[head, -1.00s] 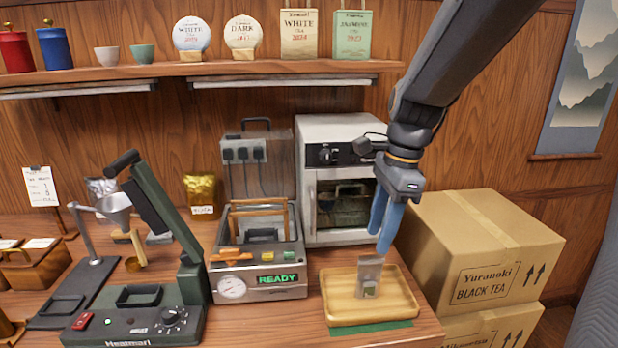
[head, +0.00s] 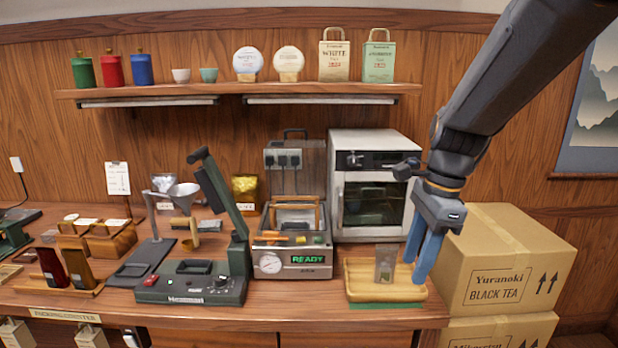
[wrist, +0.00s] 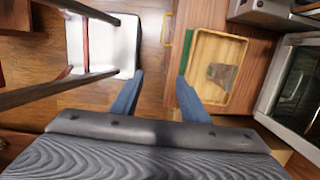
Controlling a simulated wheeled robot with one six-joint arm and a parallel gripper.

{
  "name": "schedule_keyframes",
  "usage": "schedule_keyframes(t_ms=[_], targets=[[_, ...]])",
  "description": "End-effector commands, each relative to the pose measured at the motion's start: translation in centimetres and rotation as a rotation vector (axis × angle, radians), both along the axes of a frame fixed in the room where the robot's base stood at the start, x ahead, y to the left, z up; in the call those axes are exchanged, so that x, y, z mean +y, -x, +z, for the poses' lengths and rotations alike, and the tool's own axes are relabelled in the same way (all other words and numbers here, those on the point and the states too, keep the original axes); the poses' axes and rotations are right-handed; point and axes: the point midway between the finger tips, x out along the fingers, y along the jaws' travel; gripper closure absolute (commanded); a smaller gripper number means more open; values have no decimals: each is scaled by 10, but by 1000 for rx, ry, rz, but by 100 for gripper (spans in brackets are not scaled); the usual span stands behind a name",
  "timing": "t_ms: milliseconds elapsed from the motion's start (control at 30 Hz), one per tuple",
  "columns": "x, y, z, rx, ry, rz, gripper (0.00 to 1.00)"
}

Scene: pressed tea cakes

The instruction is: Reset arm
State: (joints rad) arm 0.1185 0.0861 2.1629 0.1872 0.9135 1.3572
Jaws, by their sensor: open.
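My gripper (head: 428,258) hangs at the right of the counter in the head view, its blue fingers pointing down beside the wooden tray. In the wrist view the gripper (wrist: 156,95) is open, with nothing between its two blue fingers. The wooden tray (head: 361,291) lies on a green mat near the counter's front right edge. A small clear packet (head: 385,264) is in the tray; it also shows in the wrist view (wrist: 222,74), apart from the fingers. What the packet holds is too small to tell.
Behind the tray stands a white oven (head: 373,222). Left of it is a machine with a READY display (head: 307,259), then a dark green press (head: 190,288). Cardboard boxes (head: 510,262) stack close at the right. A white stool-like seat (wrist: 105,45) is below in the wrist view.

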Motion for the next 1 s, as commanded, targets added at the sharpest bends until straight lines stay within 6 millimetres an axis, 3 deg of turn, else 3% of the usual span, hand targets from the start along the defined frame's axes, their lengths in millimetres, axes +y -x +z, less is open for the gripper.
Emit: schedule_keyframes(t_ms=[367, 567, 1000], targets=[[3, 15, -22, -45, 38, 265, 59], [5, 30, -40, -79, 70, 505, 59], [13, 85, -95, -177, 178, 1406, 59]])
